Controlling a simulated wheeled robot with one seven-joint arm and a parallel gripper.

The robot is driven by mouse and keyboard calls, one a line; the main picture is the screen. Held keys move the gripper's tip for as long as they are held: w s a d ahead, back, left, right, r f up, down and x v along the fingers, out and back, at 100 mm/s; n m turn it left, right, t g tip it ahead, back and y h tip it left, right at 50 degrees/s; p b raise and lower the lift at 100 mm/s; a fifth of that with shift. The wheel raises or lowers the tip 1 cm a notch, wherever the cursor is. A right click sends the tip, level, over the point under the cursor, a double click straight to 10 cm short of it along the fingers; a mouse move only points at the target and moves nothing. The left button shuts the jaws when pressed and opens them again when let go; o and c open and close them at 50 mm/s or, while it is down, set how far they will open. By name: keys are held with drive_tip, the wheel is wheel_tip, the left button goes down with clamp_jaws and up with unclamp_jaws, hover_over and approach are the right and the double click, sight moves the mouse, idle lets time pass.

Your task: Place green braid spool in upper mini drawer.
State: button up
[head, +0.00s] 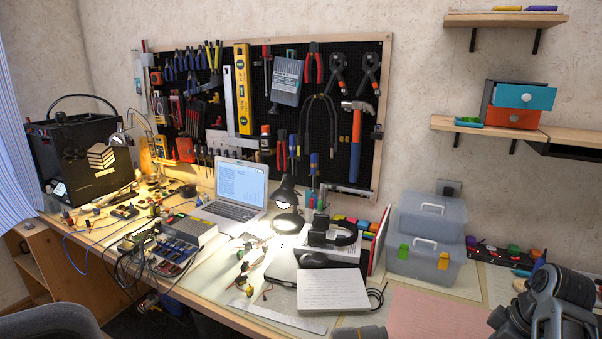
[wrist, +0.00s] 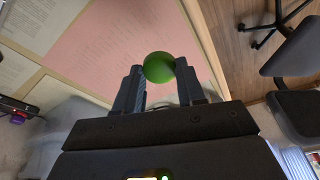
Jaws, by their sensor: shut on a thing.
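The green braid spool (wrist: 159,66) shows as a round green shape between the two fingers of my gripper (wrist: 160,76) in the wrist view. The fingers are shut on it, one on each side, and hide its lower part. The mini drawer unit stands on the right wall shelf in the head view. Its upper drawer (head: 525,97) is teal with a white knob and appears pulled out. Its lower drawer (head: 512,118) is orange and also has a knob. The drawer's inside cannot be seen from here. My gripper and the spool cannot be made out in the head view.
A higher shelf (head: 507,19) hangs above. Clear plastic boxes (head: 425,240) stand on the workbench below. A pink sheet (head: 435,318) lies on the bench, mostly bare.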

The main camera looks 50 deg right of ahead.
drive_tip(key=shift+n, duration=0.3)
drive_tip(key=w+a+f, duration=0.1)
drive_tip(key=w+a, duration=0.3)
drive_tip(key=w, duration=0.3)
drive_tip(key=w+a+f, duration=0.2)
drive_tip(key=w+a, duration=0.3)
drive_tip(key=w, duration=0.3)
drive_tip(key=w+a+f, duration=0.2)
drive_tip(key=w+a, duration=0.2)
drive_tip(key=w, duration=0.4)
drive_tip(key=shift+w+a, duration=0.25)
drive_tip(key=shift+a, duration=0.15)
drive_tip(key=w+a+f, duration=0.2)
drive_tip(key=w+a, duration=0.2)
drive_tip(key=a, duration=0.7)
drive_tip(key=w+a+f, duration=0.2)
drive_tip(key=w+a, duration=0.3)
drive_tip(key=a, duration=0.7)
drive_tip(key=shift+w+n+b, duration=0.2)
drive_tip(key=shift+n+b, duration=0.1)
drive_tip(key=shift+b, duration=0.15)
